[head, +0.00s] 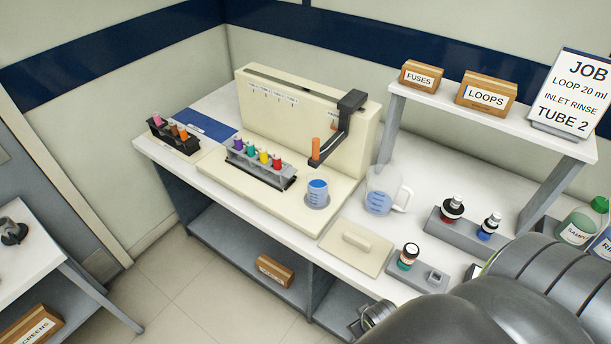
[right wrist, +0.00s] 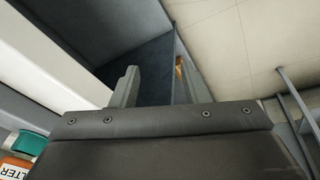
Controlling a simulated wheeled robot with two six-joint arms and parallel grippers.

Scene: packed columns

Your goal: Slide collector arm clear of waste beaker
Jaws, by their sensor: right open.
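The collector arm (head: 343,126) is a black bar on the beige collector's (head: 262,100) upright back, near its right end. It reaches forward, and its orange-tipped end (head: 316,149) stands above or just behind the waste beaker (head: 317,198). The beaker is small, with blue contents, on the collector's base. A rack of several coloured tubes (head: 262,172) stands to its left. My right gripper (right wrist: 160,82) is open and empty in the right wrist view, away from the collector, facing the lower shelf and floor. My left gripper is not in view.
A clear jug (head: 384,192) stands right of the collector, behind a beige lid-like plate (head: 356,246). Bottles (head: 452,209) stand farther right. A raised shelf (head: 490,119) holds boxes and a job sign. My dark right arm covers the lower right. Floor in front is clear.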

